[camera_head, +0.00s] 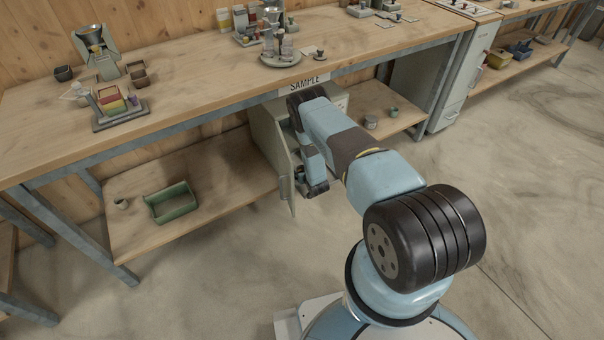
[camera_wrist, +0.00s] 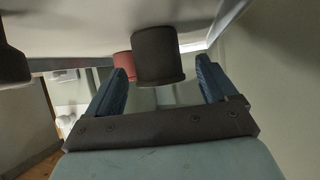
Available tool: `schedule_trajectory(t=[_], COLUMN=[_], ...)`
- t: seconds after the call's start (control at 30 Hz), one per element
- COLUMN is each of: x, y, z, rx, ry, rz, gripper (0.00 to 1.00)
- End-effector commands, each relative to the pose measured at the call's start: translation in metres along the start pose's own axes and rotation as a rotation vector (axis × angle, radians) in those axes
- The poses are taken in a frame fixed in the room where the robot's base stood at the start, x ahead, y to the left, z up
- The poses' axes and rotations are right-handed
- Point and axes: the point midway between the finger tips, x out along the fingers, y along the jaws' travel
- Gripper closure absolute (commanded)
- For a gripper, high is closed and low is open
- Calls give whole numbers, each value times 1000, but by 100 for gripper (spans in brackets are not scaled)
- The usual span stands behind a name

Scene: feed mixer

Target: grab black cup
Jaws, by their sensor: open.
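In the wrist view, a black cup (camera_wrist: 158,55) appears upside down against a pale surface at the top of the picture. My gripper (camera_wrist: 162,66) is open, with one blue finger on each side of the cup in the picture. The cup is nearer the left finger, and a gap shows on its right. I cannot tell how deep it sits between the fingertips. In the head view my arm reaches to the cabinet (camera_head: 268,135) under the bench; the gripper and black cup are hidden there.
A red cup (camera_wrist: 122,66) is partly behind the black cup. Another dark object (camera_wrist: 12,62) is at the left edge. Pale walls stand close on the right. In the head view the cabinet door (camera_head: 290,185) stands open beside my arm. A green bin (camera_head: 171,203) is on the lower shelf.

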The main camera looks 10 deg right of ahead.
Motion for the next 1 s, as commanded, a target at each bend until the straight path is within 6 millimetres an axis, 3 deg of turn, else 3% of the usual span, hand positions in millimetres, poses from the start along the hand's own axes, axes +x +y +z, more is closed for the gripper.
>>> schedule_trajectory(t=[0.07,0.67,1.0], x=[0,0,-2], y=[0,1,2], z=[0,0,-3], rx=[0,1,1], ry=[0,0,0], rz=[0,1,2], gripper=[16,73,75])
